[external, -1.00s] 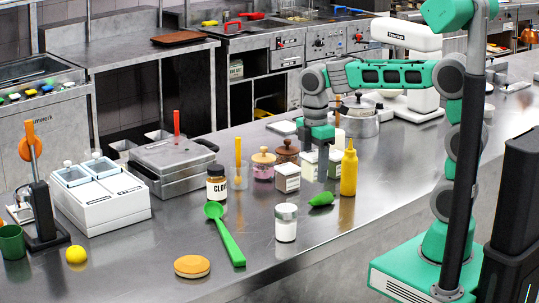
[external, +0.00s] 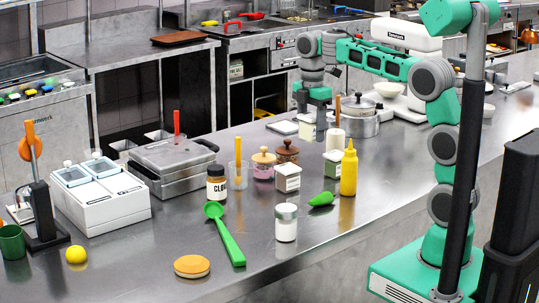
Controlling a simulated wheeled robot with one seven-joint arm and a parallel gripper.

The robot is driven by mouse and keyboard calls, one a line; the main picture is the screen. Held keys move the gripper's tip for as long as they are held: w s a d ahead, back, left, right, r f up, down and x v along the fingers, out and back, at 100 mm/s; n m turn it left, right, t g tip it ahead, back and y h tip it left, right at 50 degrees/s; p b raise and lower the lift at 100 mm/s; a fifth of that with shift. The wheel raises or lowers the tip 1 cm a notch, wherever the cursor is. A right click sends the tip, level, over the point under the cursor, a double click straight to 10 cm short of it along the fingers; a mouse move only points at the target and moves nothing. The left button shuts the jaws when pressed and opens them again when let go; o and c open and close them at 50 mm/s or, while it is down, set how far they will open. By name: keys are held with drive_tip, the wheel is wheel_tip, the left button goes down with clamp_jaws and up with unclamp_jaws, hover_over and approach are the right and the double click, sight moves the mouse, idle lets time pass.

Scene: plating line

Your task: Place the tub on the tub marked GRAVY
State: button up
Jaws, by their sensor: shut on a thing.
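My gripper (external: 310,110) is at the back of the counter, pointing down. It is shut on a small pale tub (external: 307,128), held at its top; whether the tub touches anything below is unclear. A white square tub with a dark front label (external: 287,179) stands on the counter, nearer the camera. The labels are too small to read, so I cannot tell which tub is marked GRAVY.
The yellow squeeze bottle (external: 349,170), a brown-lidded jar (external: 287,152) and a pink jar (external: 263,164) crowd the standing tubs. A steel pot (external: 361,122) and a white cylinder (external: 335,140) are right of my gripper. A flat pale item (external: 283,127) lies to its left.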

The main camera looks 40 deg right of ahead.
drive_tip(key=p, duration=0.2)
hover_over(288, 167)
drive_tip(key=f, duration=0.6)
drive_tip(key=shift+s+f, duration=0.25)
drive_tip(key=shift+f, duration=0.05)
drive_tip(key=shift+w+f, duration=0.2)
drive_tip(key=shift+f, duration=1.7)
drive_tip(key=shift+f, duration=0.15)
drive_tip(key=o, duration=1.6)
drive_tip(key=shift+c, duration=0.2)
wheel_tip(288, 167, up, 12)
